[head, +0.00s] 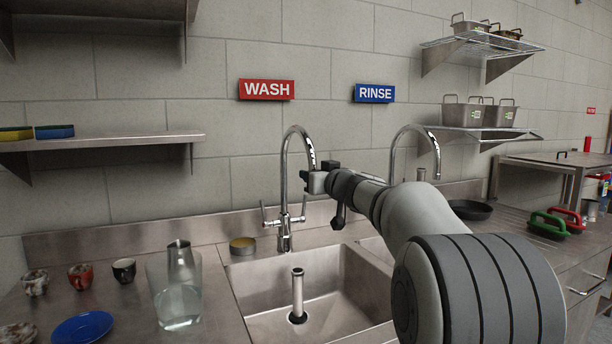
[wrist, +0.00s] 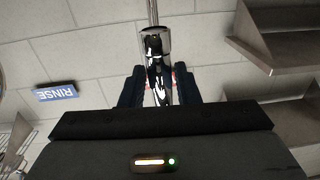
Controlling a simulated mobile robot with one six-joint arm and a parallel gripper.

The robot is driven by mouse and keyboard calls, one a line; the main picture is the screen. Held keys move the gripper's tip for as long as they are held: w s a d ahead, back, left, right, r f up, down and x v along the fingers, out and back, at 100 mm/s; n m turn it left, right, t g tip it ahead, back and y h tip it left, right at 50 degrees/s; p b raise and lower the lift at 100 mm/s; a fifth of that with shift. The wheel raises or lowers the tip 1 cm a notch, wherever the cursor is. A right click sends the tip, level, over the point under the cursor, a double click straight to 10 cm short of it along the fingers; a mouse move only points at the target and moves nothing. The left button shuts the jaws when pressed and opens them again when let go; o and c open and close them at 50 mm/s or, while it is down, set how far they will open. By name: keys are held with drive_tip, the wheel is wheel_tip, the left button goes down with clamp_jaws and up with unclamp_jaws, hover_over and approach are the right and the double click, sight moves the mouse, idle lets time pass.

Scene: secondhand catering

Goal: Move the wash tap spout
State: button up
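The wash tap (head: 285,190) is a chrome gooseneck with two side levers, standing behind the sink under the red WASH sign (head: 267,89). Its spout curves over and down to the right, and its end is by my gripper (head: 318,180). In the wrist view the spout (wrist: 156,45) runs between the two dark fingers of my gripper (wrist: 160,88). Slivers of background show on both sides of the spout, so the fingers look open around it. Contact with either finger is not clear. The spout's lower end is partly hidden by the gripper in the head view.
The sink basin (head: 258,303) holds an upright standpipe (head: 298,292). A second tap (head: 417,135) stands right, beneath the blue RINSE sign (head: 375,93). A glass jug (head: 177,290), cups and a blue plate (head: 82,327) stand left. A wall shelf (head: 100,141) is upper left.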

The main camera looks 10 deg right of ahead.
drive_tip(key=shift+o, duration=1.2)
drive_tip(key=shift+r, duration=0.1)
drive_tip(key=shift+s, duration=0.1)
drive_tip(key=v, duration=0.7)
drive_tip(key=shift+s+p, duration=0.3)
drive_tip(key=shift+p, duration=0.1)
drive_tip(key=shift+d, duration=0.1)
